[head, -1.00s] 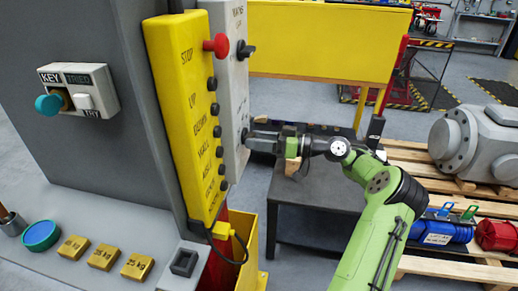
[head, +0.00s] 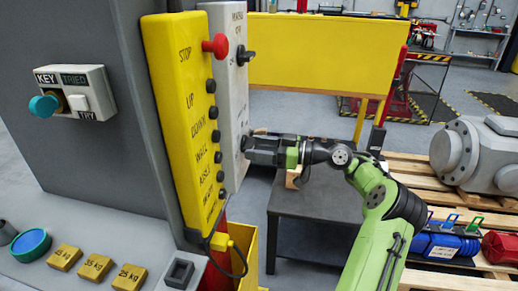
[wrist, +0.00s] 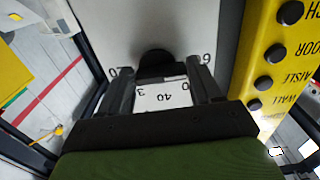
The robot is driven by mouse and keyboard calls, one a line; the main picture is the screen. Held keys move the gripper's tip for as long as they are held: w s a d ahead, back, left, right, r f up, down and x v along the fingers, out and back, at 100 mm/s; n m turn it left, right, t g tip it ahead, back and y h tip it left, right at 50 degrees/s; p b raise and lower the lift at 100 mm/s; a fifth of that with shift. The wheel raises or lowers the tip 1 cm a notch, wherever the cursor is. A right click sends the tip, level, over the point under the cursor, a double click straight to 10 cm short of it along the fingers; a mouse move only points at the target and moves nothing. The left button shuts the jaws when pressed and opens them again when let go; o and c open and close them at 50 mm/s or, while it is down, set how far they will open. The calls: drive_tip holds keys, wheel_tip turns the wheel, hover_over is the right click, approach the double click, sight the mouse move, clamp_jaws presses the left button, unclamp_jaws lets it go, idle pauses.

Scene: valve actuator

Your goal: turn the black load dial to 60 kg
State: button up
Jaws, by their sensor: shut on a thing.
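The black load dial (wrist: 155,62) is on the face of the light grey control box (head: 229,95), with printed numbers around it in the wrist view, including an upside-down 40. My gripper (wrist: 158,82) is shut on the dial, with one dark finger on each side of it. In the head view my gripper (head: 247,147) reaches the lower part of the box from the right and hides most of the dial. I cannot tell which number the dial points to.
A yellow pendant (head: 183,110) with a red stop button and several black buttons hangs close to the left of the grey box. A second black switch (head: 246,57) is higher on the box. A dark table (head: 318,200) stands below my arm. A pallet with machine parts is at the right.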

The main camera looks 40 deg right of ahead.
drive_tip(key=o, duration=1.1)
drive_tip(key=shift+c, duration=0.2)
drive_tip(key=p+v, duration=0.6)
drive_tip(key=v, duration=1)
drive_tip(key=shift+p, duration=0.3)
drive_tip(key=shift+a+f, duration=0.1)
